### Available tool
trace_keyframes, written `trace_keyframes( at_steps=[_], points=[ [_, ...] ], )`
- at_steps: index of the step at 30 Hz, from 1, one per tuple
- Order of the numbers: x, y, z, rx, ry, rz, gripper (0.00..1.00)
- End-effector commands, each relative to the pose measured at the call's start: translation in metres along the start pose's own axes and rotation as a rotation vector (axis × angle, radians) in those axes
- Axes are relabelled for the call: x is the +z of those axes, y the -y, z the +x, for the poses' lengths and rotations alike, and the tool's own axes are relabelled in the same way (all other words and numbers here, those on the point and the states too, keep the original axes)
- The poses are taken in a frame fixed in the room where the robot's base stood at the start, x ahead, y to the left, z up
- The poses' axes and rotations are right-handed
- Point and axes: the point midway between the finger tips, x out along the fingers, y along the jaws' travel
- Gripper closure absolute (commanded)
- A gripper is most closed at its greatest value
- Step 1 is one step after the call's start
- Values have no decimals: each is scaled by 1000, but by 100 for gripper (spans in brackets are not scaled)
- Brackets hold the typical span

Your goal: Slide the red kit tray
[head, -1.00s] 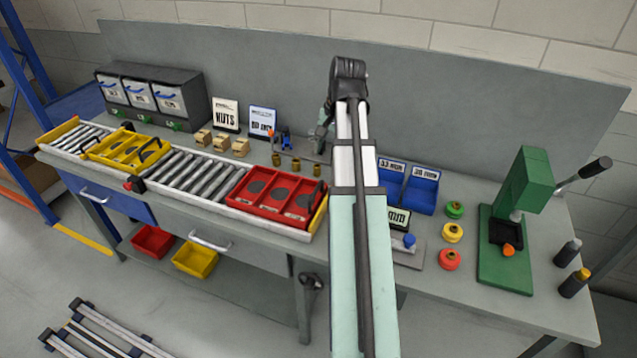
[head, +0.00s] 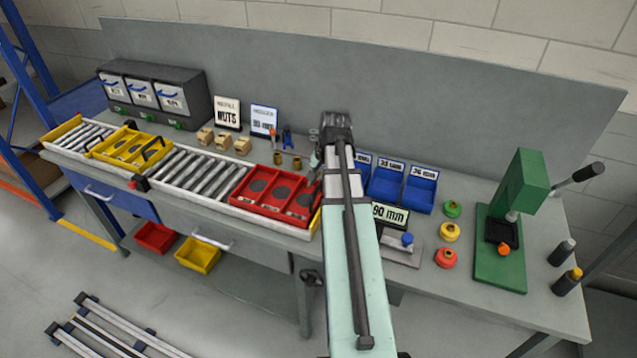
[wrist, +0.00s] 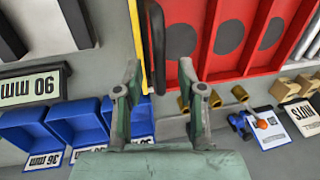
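The red kit tray (head: 268,213) sits at the right end of the roller conveyor, with dark round recesses in its compartments. In the wrist view the red tray (wrist: 207,30) fills the upper right, and its black handle (wrist: 157,40) stands at its near end beside a yellow end strip (wrist: 133,35). My gripper (wrist: 159,70) is open, its two green-grey fingers apart on either side of the handle's line. I cannot tell how deep the handle sits between them. In the head view my arm partly hides the gripper and the handle.
A yellow tray (head: 97,151) sits further left on the conveyor, with bare rollers (head: 195,173) between the trays. Blue bins (head: 420,190), a 90 mm sign (head: 389,214) and a green press (head: 505,220) stand to the right. Small boxes (head: 224,140) stand behind the conveyor.

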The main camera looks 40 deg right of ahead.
Motion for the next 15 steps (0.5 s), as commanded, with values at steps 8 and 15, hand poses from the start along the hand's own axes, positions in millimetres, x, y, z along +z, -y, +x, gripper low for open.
trace_keyframes(
  at_steps=[8,15],
  points=[
    [0,0,7,0,-1,0,61],
    [0,0,7,0,-1,0,82]
  ],
)
